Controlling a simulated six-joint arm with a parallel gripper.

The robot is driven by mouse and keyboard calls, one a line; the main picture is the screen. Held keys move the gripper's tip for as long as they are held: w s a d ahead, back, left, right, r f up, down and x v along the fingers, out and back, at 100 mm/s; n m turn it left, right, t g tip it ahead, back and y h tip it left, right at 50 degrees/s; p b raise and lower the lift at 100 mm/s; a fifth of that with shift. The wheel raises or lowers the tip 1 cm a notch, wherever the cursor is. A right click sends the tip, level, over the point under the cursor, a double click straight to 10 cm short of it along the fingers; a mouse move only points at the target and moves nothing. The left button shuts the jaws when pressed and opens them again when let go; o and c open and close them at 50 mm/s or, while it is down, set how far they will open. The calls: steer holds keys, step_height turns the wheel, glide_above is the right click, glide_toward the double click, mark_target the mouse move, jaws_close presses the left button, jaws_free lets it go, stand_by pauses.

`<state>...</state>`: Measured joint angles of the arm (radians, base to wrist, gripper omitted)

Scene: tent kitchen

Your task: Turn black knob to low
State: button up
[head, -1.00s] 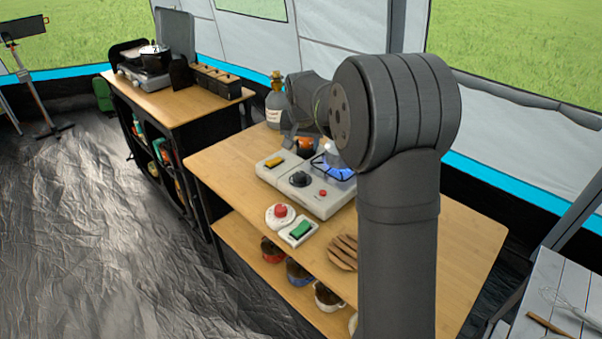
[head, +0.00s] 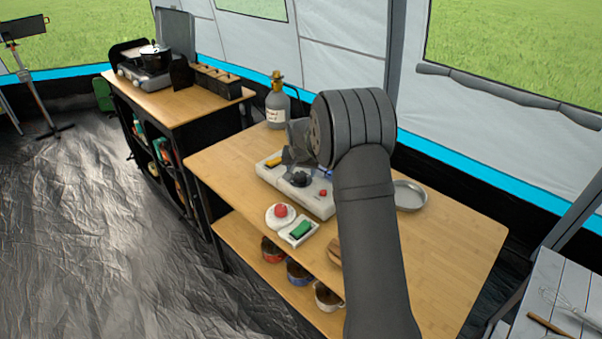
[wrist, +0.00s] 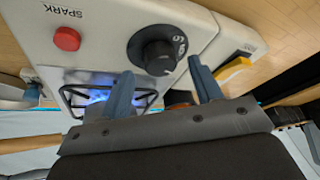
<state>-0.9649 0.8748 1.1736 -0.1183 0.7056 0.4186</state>
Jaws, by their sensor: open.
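The black knob (wrist: 158,57) sits on the front face of the white stove (wrist: 95,25), with white markings around it in the wrist view. In the head view the knob (head: 299,178) is partly covered by my arm. My gripper (wrist: 162,82) is open, its two blue fingers apart. In the wrist view the fingertips lie just below the knob, one to each side of it, and they do not visibly grip it. The knob's exact setting is too small to read. A blue flame (wrist: 98,97) burns on the burner beside it.
A red spark button (wrist: 66,39) and a yellow switch (wrist: 232,72) flank the knob. A red button (head: 281,210) and a green switch (head: 300,228) stand in front of the stove. A gas bottle (head: 277,110) stands behind, and a round pan (head: 409,195) lies to the right.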

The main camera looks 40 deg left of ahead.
steer(key=shift+x, duration=0.9)
steer(key=c, duration=1)
